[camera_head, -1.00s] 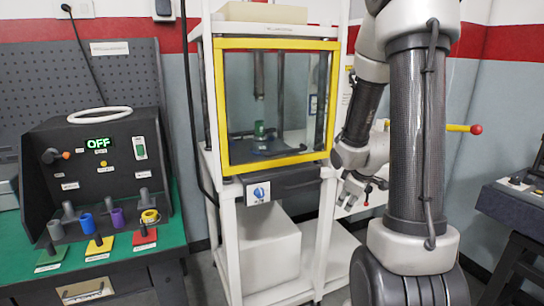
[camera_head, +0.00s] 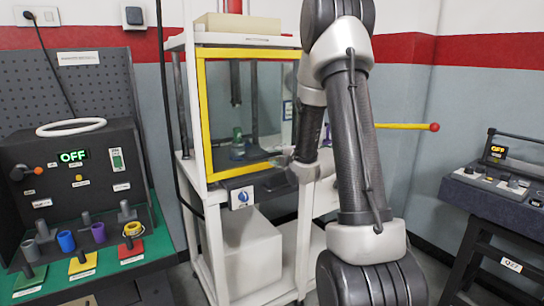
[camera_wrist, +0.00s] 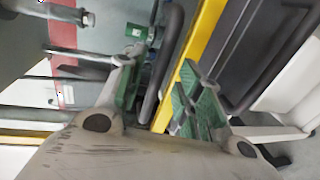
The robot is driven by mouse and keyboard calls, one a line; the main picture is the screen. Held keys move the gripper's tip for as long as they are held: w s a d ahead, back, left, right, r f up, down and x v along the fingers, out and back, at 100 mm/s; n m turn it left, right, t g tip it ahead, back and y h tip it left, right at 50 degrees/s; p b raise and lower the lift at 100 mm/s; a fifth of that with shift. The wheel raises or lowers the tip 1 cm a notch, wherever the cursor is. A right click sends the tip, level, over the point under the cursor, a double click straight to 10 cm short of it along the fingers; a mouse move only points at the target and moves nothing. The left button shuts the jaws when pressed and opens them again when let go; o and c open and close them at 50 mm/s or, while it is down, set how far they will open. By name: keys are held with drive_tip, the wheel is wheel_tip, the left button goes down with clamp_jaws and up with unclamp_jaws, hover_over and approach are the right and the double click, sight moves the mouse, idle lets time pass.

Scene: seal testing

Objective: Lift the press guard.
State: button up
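The press guard (camera_head: 205,120) is a clear panel in a yellow frame, down across the front of the press. Its lower right corner is hidden behind my arm. My gripper (camera_head: 292,160) is partly hidden at that corner in the head view. In the wrist view my gripper (camera_wrist: 167,65) is open, with green pads on both fingers. A yellow bar of the guard (camera_wrist: 197,45) and a dark curved bar (camera_wrist: 165,60) pass between the fingers as seen there. I cannot tell whether either finger touches them. A green part (camera_head: 237,138) stands inside behind the panel.
A white press stand (camera_head: 212,240) holds a white box (camera_head: 253,260) on its low shelf. A test console (camera_head: 65,170) with coloured parts stands at left. A yellow lever with a red knob (camera_head: 434,127) sticks out right of my arm. Another bench (camera_head: 495,195) is at right.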

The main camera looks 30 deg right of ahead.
sight(274, 155)
drive_tip(key=shift+x, duration=1.85)
drive_tip(key=shift+c, duration=0.3)
clamp_jaws()
